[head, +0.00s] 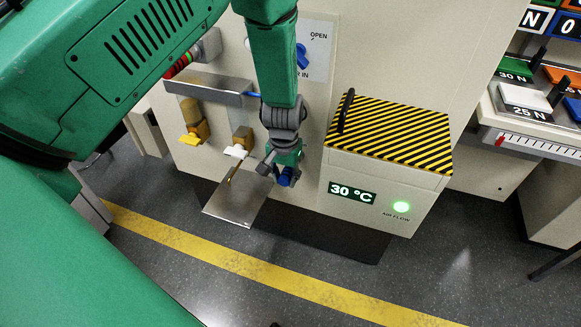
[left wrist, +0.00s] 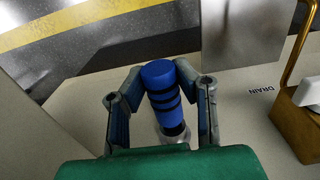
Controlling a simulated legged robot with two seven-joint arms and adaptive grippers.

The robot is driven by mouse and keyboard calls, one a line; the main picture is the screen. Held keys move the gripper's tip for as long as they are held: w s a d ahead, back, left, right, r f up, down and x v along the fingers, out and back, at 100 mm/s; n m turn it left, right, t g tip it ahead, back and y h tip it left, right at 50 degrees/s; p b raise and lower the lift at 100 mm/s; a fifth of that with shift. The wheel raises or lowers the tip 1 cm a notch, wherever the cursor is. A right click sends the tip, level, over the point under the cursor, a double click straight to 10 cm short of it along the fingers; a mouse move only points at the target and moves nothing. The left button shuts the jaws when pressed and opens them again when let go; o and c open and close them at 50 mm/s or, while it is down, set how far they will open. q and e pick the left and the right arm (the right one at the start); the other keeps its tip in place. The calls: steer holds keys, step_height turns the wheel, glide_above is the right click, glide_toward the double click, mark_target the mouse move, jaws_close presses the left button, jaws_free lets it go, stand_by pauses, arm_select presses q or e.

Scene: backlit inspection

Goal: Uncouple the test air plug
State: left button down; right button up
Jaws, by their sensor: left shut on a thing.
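The test air plug (left wrist: 163,88) is a blue cylinder with black rings, seen in the left wrist view. My left gripper (left wrist: 160,72) is shut on it, one finger on each side. A grey metal fitting (left wrist: 176,134) shows at the plug's lower end; I cannot tell whether the two are still joined. In the head view my left gripper (head: 284,168) is low at the panel front, left of the striped box, with the plug's blue end (head: 287,177) just showing. The right gripper is not in view.
A blue valve handle (head: 301,57) sits by the OPEN label. Yellow-handled (head: 191,139) and white-handled (head: 236,151) brass valves stand left of the gripper, above a metal plate (head: 234,203). The striped box (head: 392,132) is close right; its display reads 30 °C and its AIR FLOW lamp is green.

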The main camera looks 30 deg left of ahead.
arm_select(q)
steer(key=shift+s+d+p, duration=0.2)
steer(key=shift+s+p, duration=0.25)
steer(key=shift+s, duration=0.4)
steer(key=shift+s+d+p, duration=0.2)
steer(key=shift+s+p, duration=0.2)
steer(key=shift+s, duration=0.45)
